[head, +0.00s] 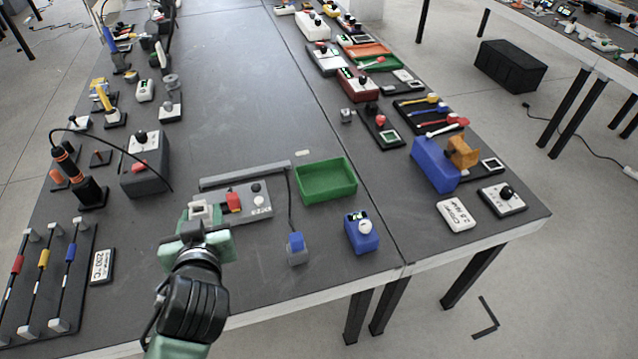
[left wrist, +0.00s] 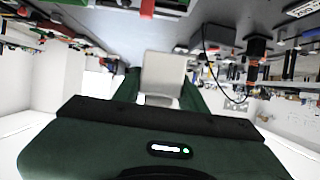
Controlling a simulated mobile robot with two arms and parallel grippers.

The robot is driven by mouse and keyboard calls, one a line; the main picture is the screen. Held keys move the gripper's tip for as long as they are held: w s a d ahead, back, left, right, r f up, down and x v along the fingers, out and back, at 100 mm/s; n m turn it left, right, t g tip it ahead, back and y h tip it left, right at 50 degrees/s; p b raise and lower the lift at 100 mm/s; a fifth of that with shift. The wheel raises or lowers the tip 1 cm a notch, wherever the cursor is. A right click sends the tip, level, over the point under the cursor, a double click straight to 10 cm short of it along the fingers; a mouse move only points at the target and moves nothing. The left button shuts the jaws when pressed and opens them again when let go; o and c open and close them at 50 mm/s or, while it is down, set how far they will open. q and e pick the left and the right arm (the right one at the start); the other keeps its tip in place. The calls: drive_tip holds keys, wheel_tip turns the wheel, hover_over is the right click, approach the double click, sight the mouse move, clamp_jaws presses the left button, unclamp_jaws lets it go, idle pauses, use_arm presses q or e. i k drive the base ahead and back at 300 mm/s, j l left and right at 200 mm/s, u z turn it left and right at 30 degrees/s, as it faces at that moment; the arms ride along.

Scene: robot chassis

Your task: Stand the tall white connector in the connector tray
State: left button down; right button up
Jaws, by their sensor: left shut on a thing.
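A white block, which appears to be the tall white connector (head: 201,209), shows at the tips of my left gripper (head: 205,226). In the left wrist view the pale block (left wrist: 165,72) stands between the two green fingers, and my left gripper (left wrist: 163,88) is shut on it. Its lower part is hidden by the gripper. In the head view it overlaps the left end of a grey panel; I cannot tell whether they touch. An open green tray (head: 326,198), which looks like the connector tray, lies to the right of the gripper and looks empty. My right gripper is out of view.
The grey panel (head: 259,212) bears a red block (head: 233,201) and a white knob. A grey bar lies behind it. A cabled blue-and-grey piece (head: 296,246) and a blue box (head: 361,235) stand in front of the tray. The table's middle behind is clear.

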sight(325, 185)
drive_tip(key=i+l, duration=0.15)
drive_tip(key=l, duration=0.2)
drive_tip(key=i+l+u, duration=0.15)
drive_tip(key=l, duration=0.2)
drive_tip(key=i+l, duration=0.15)
drive_tip(key=l, duration=0.2)
drive_tip(key=i+l+u, duration=0.15)
drive_tip(key=l, duration=0.2)
drive_tip(key=i+l, duration=0.1)
drive_tip(key=l, duration=0.25)
drive_tip(key=i+l+u, duration=0.1)
drive_tip(key=l, duration=0.3)
